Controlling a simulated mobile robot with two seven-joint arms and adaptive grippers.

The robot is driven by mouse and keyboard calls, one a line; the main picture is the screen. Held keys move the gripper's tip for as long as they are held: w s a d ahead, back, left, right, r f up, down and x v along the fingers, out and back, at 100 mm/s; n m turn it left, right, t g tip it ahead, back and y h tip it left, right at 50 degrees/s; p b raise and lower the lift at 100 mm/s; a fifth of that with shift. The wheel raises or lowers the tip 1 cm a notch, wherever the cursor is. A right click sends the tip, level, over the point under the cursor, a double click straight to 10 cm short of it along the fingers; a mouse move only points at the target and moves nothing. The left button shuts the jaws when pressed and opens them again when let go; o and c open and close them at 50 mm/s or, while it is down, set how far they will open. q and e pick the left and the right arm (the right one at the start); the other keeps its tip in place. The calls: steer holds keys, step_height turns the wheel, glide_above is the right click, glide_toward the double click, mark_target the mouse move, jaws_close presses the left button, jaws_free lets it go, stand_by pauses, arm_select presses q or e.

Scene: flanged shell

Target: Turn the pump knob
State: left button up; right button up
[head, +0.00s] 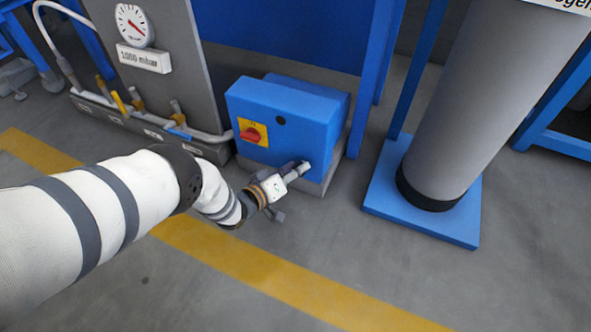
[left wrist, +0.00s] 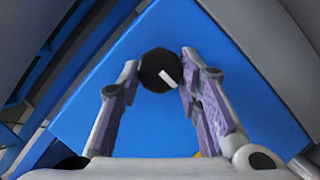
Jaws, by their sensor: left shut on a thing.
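The pump knob (left wrist: 156,72) is a black many-sided knob with a white mark, on the blue face of the pump box (head: 281,107). In the left wrist view it sits between the fingertips of my left gripper (left wrist: 160,68), which is shut on it. The white mark slants from upper left to lower right. In the head view my left gripper (head: 299,169) is at the lower right of the box's front, and it hides the knob there. My right gripper is not in view.
A red switch (head: 252,134) on a yellow plate is on the box's left part. A grey panel with a gauge (head: 134,25) and pipes stands to the left. A grey column (head: 474,110) on a blue base stands to the right. The floor in front is clear.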

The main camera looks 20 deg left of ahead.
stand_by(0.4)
arm_select(q)
steer(key=o, duration=1.1)
steer(key=shift+o, duration=0.2)
steer(key=shift+s, duration=0.1)
steer(key=v, duration=1.2)
steer(key=shift+f, duration=0.1)
